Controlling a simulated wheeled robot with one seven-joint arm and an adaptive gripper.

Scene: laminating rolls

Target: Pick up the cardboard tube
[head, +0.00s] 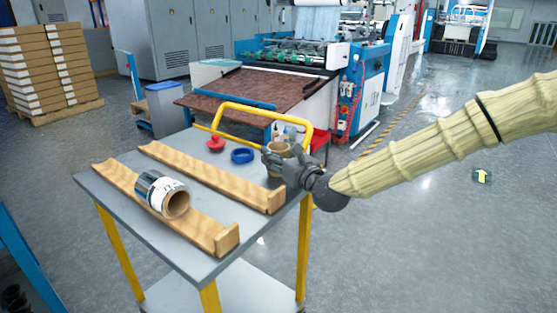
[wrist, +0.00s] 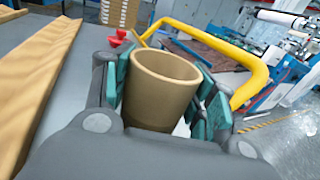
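The cardboard tube (head: 279,149) is a short, brown, hollow cylinder standing upright near the far right corner of the grey cart top. My gripper (head: 272,160) reaches it from the right, low and nearly level. In the wrist view the tube (wrist: 160,95) sits between the two fingers of my gripper (wrist: 163,92), with teal pads close on both sides. I cannot tell whether the pads press on it. The tube's lower part is hidden by my gripper.
The cart (head: 203,262) also carries two wooden cradles (head: 215,176), a labelled roll (head: 150,190) on the nearer one, a blue ring (head: 242,156), a red item (head: 216,144) and small bottles (head: 287,134). A yellow handle (head: 262,109) rises at the far edge, close behind the tube.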

